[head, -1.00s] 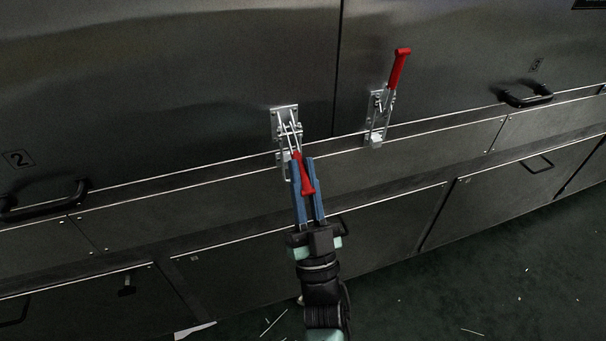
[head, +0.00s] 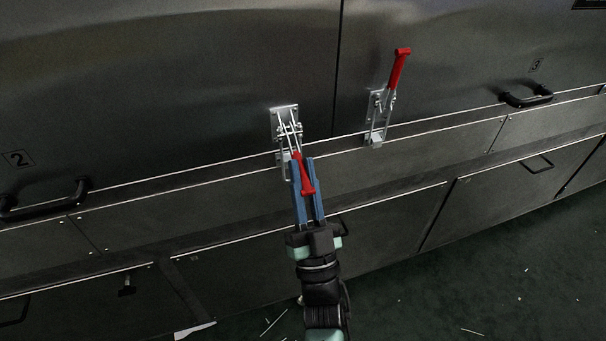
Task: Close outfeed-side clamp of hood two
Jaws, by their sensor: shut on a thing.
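The clamp (head: 285,119) at the right end of hood two (head: 180,90) is a silver toggle clamp by the hood's lower edge. Its red handle (head: 305,176) points down, out from the plate. My gripper (head: 302,164) is shut on this handle, with one blue finger along each side of it. The fingers and handle partly hide the lower part of the clamp. The number 2 plate (head: 18,159) is on the hood at far left.
A second clamp (head: 377,112) on the neighbouring hood (head: 450,60), just right of the seam, has its red handle (head: 400,68) pointing up. Black hood handles stick out at left (head: 45,202) and right (head: 528,96). Dark floor (head: 480,270) is open at lower right.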

